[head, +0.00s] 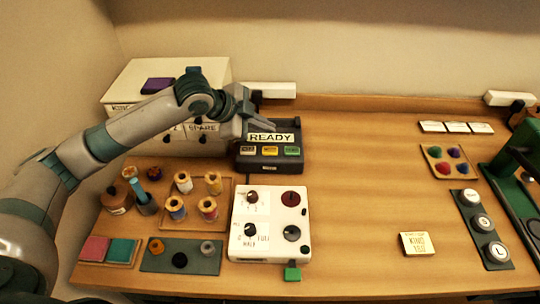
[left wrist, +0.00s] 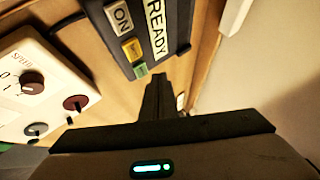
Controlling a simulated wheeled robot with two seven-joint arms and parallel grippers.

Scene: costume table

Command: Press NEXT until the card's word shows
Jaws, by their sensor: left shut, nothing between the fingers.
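The dark display box (head: 270,158) stands at the back of the table, left of centre. Its screen (head: 271,138) reads READY. Below the screen are a pale button (head: 247,151) reading ON in the left wrist view (left wrist: 120,15), a yellow button (head: 270,151) and a green button (head: 292,151); the last two labels are too small to read surely. The card (head: 417,244) lies at the front right; its small print seems to include KING. My left gripper (head: 268,124) is shut and empty, above the back of the box, apart from the buttons. My right gripper is out of view.
A white control panel with knobs (head: 270,205) stands in front of the box. A spool tray (head: 222,190) is left of it, and a white drawer unit (head: 128,82) stands behind my left arm. The table's middle right (head: 360,180) is clear.

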